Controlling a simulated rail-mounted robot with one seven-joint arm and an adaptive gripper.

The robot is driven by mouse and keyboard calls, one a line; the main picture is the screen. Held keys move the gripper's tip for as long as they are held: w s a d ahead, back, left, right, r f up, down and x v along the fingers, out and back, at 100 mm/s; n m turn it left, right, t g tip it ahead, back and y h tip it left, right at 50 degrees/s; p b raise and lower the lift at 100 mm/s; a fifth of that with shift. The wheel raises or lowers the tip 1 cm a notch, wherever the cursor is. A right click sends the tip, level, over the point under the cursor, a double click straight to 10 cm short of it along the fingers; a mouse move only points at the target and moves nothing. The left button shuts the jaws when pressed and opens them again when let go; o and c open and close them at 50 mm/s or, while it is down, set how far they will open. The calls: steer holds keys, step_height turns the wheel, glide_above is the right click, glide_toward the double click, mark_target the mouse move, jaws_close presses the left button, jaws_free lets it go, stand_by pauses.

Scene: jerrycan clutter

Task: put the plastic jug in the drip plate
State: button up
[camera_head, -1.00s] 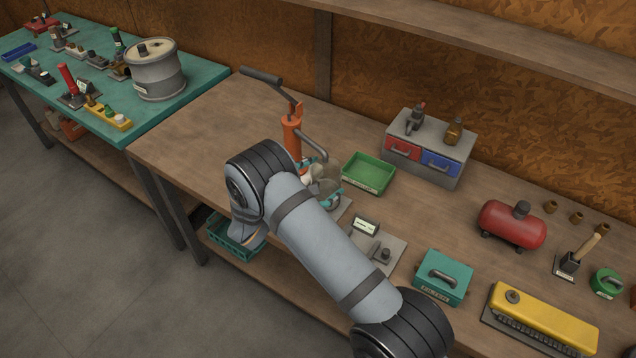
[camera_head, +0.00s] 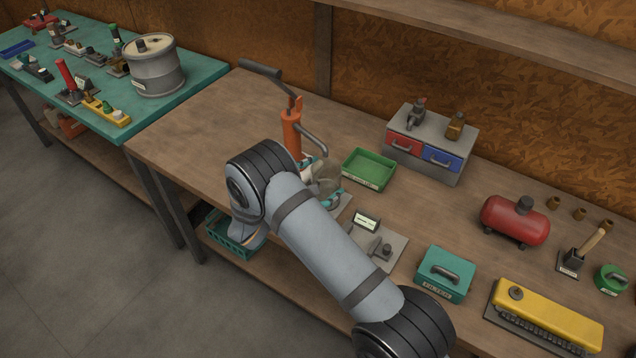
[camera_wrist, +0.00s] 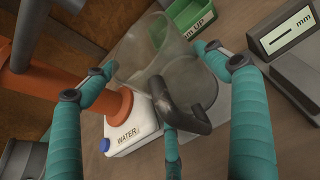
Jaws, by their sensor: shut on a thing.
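The plastic jug is a see-through, greyish vessel (camera_wrist: 145,58) with a dark loop handle (camera_wrist: 188,120) in the wrist view. My gripper (camera_wrist: 155,72) has teal fingers around it and is shut on it; the exact contact is hard to see. In the head view the jug (camera_head: 327,178) is partly hidden by my arm, beside the orange hand pump. A flat grey plate (camera_head: 341,207) shows below it and may be the drip plate; its label is not visible. I cannot tell whether the jug touches it.
A white WATER can (camera_wrist: 128,138) with a blue cap stands close by, at the orange pump (camera_head: 291,130). A green bin (camera_head: 369,169) lies behind and right of the jug. A gauge with a display (camera_head: 367,222) stands to the right. Bare bench lies left of the pump.

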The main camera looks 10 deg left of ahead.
steer(key=o, duration=1.1)
steer(key=shift+s+a, duration=0.1)
steer(key=shift+p+v, duration=1.4)
steer(key=shift+v, duration=2.45)
steer(key=shift+s+r, duration=0.1)
steer(key=shift+r, duration=0.05)
steer(key=s+a, duration=0.2)
steer(key=s, duration=0.4)
steer(key=s+a, duration=0.3)
steer(key=s, duration=0.4)
steer(key=s+a, duration=0.3)
steer(key=s, duration=0.4)
steer(key=shift+a, duration=0.25)
steer(key=w+d, duration=0.1)
steer(key=w, duration=0.3)
steer(key=w+d, duration=0.2)
steer(key=w, duration=0.2)
steer(key=w+d, duration=0.2)
steer(key=w, duration=0.2)
steer(key=shift+w+d, duration=0.2)
steer(key=shift+w, duration=0.15)
